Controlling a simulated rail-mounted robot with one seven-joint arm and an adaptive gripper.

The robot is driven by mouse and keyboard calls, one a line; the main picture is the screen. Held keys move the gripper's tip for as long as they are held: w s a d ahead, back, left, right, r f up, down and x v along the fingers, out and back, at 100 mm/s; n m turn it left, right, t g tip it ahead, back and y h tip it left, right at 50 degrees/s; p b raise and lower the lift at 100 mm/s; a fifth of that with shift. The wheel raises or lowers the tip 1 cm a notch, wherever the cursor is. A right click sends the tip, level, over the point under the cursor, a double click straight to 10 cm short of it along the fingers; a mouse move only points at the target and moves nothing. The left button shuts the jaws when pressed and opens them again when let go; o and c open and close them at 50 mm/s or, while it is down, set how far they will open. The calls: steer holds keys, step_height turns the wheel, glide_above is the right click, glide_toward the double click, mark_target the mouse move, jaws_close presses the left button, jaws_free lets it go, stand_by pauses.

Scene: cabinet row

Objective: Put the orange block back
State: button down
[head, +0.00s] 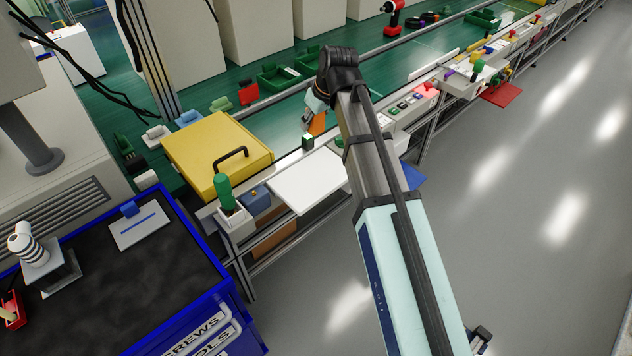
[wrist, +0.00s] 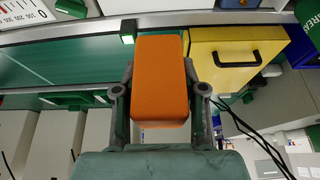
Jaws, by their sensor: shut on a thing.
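The orange block (wrist: 160,75) is large in the middle of the wrist view. My gripper (wrist: 160,92) has a finger on each side of it and is shut on it. In the head view the orange block (head: 317,123) shows as a small orange patch below my gripper (head: 315,106), partly hidden by my arm. It is held near the front edge of the green bench, right of the yellow box. Whether the block touches anything beneath it cannot be told.
A yellow box (head: 205,150) with a black handle stands left of the gripper. A white panel (head: 300,186) lies at the bench front. A green-handled item (head: 225,192) stands beside the yellow box. Green trays (head: 277,77) sit behind. A blue cart (head: 190,318) is at lower left.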

mark_target(311, 175)
steer(key=shift+s+f, duration=0.1)
steer(key=shift+f, duration=0.3)
steer(key=f+p, duration=0.2)
steer(key=f, duration=1.7)
steer(key=shift+w+f+p, duration=0.1)
steer(key=shift+w+p, duration=0.1)
steer(key=shift+p, duration=0.1)
steer(key=shift+f, duration=0.1)
steer(key=shift+f, duration=0.1)
steer(key=c, duration=0.7)
jaws_free()
steer(key=shift+o, duration=0.2)
